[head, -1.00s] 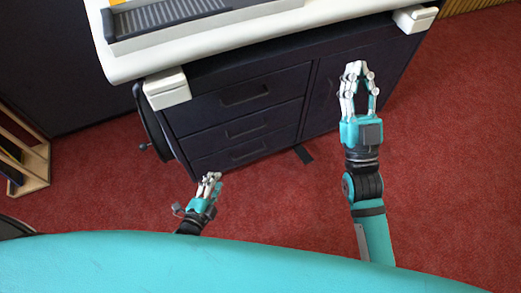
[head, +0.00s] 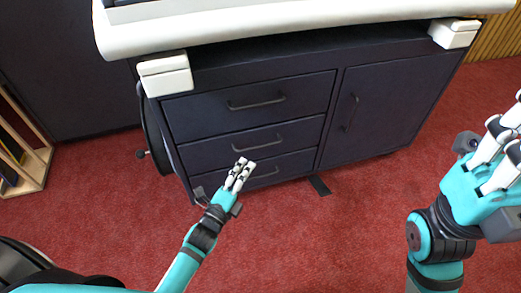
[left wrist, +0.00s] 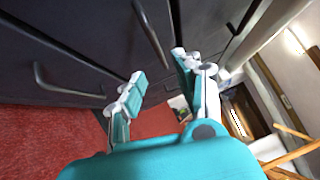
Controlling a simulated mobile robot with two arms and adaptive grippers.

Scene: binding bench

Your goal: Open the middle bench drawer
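The middle drawer (head: 205,153) is in the dark bench cabinet, between a top and a bottom drawer. It looks shut, with a dark bar handle (head: 258,143). My left gripper (head: 243,168) is just in front of the drawers, below the middle handle in the head view. In the left wrist view its fingers (left wrist: 158,80) are apart with nothing between them. What looks like the middle handle (left wrist: 150,35) lies ahead of the fingers, apart from them. My right gripper (head: 508,130) is at the right edge, partly cut off, fingers apart and empty.
The top drawer (head: 195,110) and bottom drawer (head: 215,180) look shut. A cabinet door (head: 385,105) is to their right. The white bench top (head: 300,15) overhangs above. A wooden rack (head: 30,165) stands at far left. Red floor (head: 330,240) lies open in front.

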